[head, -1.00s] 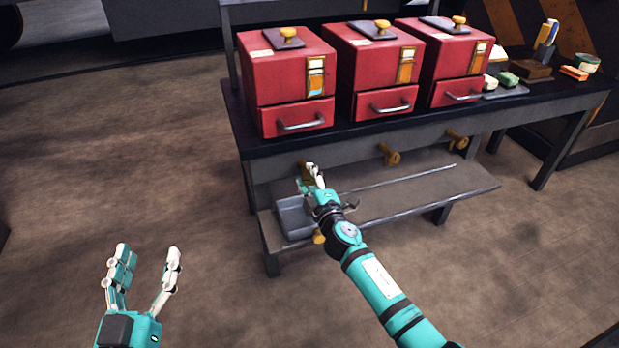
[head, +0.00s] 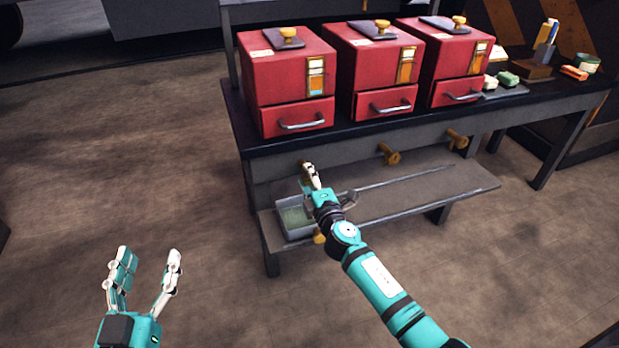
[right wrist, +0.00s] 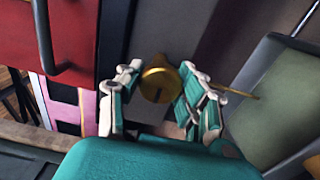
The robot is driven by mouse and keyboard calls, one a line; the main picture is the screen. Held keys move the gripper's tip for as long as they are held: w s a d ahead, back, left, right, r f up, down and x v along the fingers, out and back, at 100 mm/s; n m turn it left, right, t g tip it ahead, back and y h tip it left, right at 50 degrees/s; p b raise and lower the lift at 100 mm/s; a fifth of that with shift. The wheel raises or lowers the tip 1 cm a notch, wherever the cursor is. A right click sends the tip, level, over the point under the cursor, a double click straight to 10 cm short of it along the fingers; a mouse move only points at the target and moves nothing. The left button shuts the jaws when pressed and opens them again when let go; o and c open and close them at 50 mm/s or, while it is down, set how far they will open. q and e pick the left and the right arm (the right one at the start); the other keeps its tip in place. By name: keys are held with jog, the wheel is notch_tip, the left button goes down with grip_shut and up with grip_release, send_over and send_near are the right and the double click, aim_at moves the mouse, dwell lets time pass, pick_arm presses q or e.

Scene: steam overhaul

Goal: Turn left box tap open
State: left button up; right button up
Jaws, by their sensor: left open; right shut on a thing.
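The left red box (head: 287,80) stands on the bench with a handled drawer front and a gauge strip (head: 316,75). Its brass tap (head: 303,164) is below the bench's front edge, mostly hidden by my right gripper (head: 309,172). In the right wrist view, the round brass tap knob (right wrist: 157,86) sits between the fingers of my right gripper (right wrist: 162,80), which is shut on it. A grey tray (head: 281,222) below the tap has a greenish surface inside, also seen in the right wrist view (right wrist: 262,62). My left gripper (head: 149,253) is open and empty above the floor.
Two more red boxes, the middle one (head: 375,78) and the right one (head: 450,60), have their own brass taps, (head: 389,154) and (head: 457,139). A lower shelf (head: 420,190) runs under the bench. The floor to the left is clear.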

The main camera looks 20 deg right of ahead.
jog(key=o, duration=1.2)
jog(key=shift+f, duration=0.1)
jog(key=shift+c, duration=0.2)
jog(key=shift+o, duration=0.2)
jog(key=shift+s, duration=0.15)
jog(key=s, duration=1.1)
jog(key=shift+s+d, duration=0.2)
jog(key=shift+s, duration=0.2)
